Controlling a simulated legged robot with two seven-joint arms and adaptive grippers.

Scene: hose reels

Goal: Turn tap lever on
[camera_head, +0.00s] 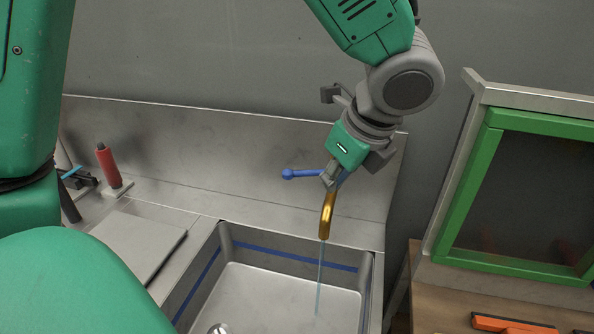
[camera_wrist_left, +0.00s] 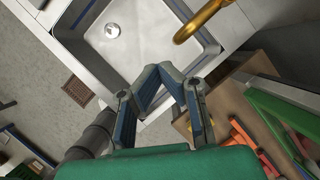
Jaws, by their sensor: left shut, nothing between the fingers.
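The tap's blue lever (camera_head: 302,173) points left from the tap, in front of the steel backsplash. Its right end is hidden behind my left gripper (camera_head: 330,182). The brass spout (camera_head: 327,214) curves down over the sink, and a thin bluish stream of water (camera_head: 320,275) runs from it. My left gripper is shut and empty, just above the spout and beside the lever; I cannot tell whether it touches either. In the left wrist view its fingertips (camera_wrist_left: 163,72) meet, with the spout (camera_wrist_left: 203,20) beyond them at upper right. My right gripper is in neither view.
The steel sink (camera_head: 229,245) has a blue band inside. A red-handled tool (camera_head: 108,166) and a flat grey board (camera_head: 140,243) are on the left counter. A green-framed cabinet (camera_head: 468,190) and orange items (camera_head: 510,325) are at right.

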